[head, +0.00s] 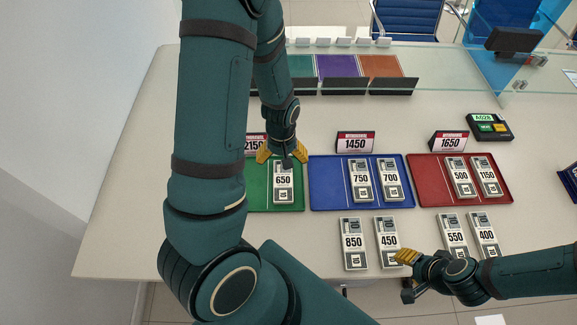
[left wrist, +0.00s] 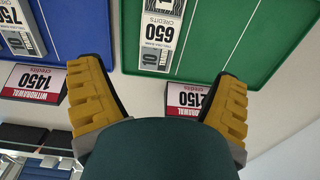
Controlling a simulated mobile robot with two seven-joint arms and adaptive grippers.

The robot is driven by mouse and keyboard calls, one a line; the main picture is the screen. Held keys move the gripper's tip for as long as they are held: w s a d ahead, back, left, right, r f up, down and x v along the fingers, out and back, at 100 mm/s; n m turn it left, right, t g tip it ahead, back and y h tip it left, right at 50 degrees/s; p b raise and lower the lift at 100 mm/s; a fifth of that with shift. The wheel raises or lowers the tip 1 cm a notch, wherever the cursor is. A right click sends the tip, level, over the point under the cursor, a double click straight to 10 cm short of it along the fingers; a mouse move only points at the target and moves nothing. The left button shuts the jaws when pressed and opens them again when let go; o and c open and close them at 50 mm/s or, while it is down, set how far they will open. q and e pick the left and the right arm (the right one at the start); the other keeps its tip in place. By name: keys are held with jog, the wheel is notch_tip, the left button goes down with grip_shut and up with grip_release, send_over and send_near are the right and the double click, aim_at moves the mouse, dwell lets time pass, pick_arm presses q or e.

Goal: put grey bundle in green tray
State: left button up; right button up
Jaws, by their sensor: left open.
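A grey bundle marked 650 (head: 283,185) lies in the right part of the green tray (head: 259,194); my left arm hides the tray's left side. My left gripper (head: 282,153) is open at the tray's back edge, just behind the bundle. In the left wrist view, the bundle (left wrist: 160,32) and tray (left wrist: 238,35) lie beyond the spread yellow fingers, with nothing between them. Loose grey bundles marked 850 (head: 353,244), 450 (head: 387,243), 550 (head: 454,236) and 400 (head: 484,235) lie in front of the trays. My right gripper (head: 404,265) is beside bundle 450; its opening is unclear.
The blue tray (head: 328,185) holds bundles 750 and 700. The red tray (head: 430,185) holds bundles 500 and 1150. Signs reading 2150, 1450 (head: 356,142) and 1650 (head: 449,141) stand behind the trays. Counter space in front of the green tray is clear.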

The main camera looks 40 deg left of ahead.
pick_arm(q)
jog(key=d+f+m, duration=0.1)
jog(key=d, duration=0.2)
jog(key=d+f+m+h, duration=0.1)
jog(key=d+f, duration=0.1)
jog(key=d, duration=0.2)
jog(key=d+f+m+t+h, duration=0.1)
jog(key=d, duration=0.3)
jog(key=shift+f, duration=0.4)
jog(key=d+m, duration=0.1)
jog(key=d, duration=0.2)
jog(key=s+d+f+m+h, duration=0.1)
jog(key=d, duration=0.3)
jog(key=d+m+t, duration=0.1)
jog(key=d, duration=0.2)
jog(key=shift+s+d+f+h, duration=0.35)
jog(key=shift+d+f+h, duration=0.05)
jog(key=shift+s, duration=0.1)
